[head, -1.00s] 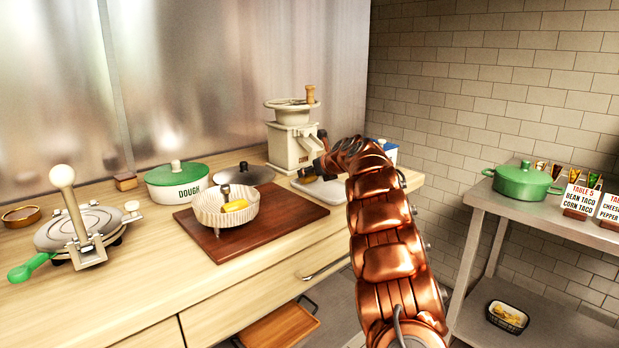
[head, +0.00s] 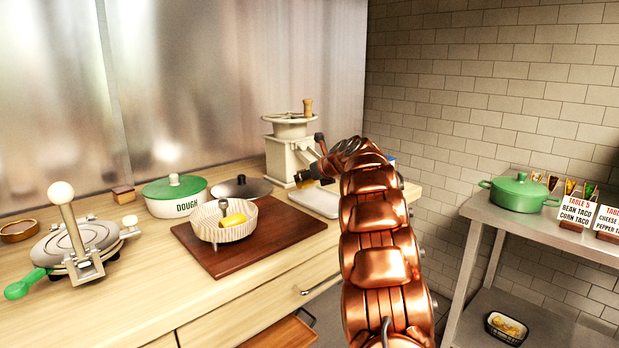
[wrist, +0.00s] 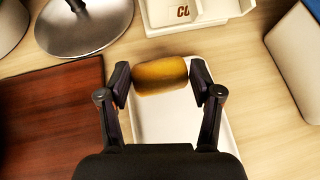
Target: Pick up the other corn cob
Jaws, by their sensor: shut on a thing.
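My gripper (wrist: 161,80) is shut on a yellow corn cob (wrist: 160,76), with one finger against each end. In the wrist view a white tray (wrist: 180,132) lies below the cob. In the head view the tray (head: 318,203) stands on the counter in front of the grinder, and the held cob (head: 304,177) shows small beside the gripper, partly hidden by my arm. Another yellow cob (head: 233,220) lies in a pale ribbed bowl (head: 222,234) on a brown board.
The brown board (head: 285,235) lies left of the tray. A cream grinder (head: 285,155) stands behind the tray. A grey lid (head: 242,188), a green-lidded dough pot (head: 174,195) and a tortilla press (head: 80,245) stand further left. A steel shelf (head: 480,207) is at right.

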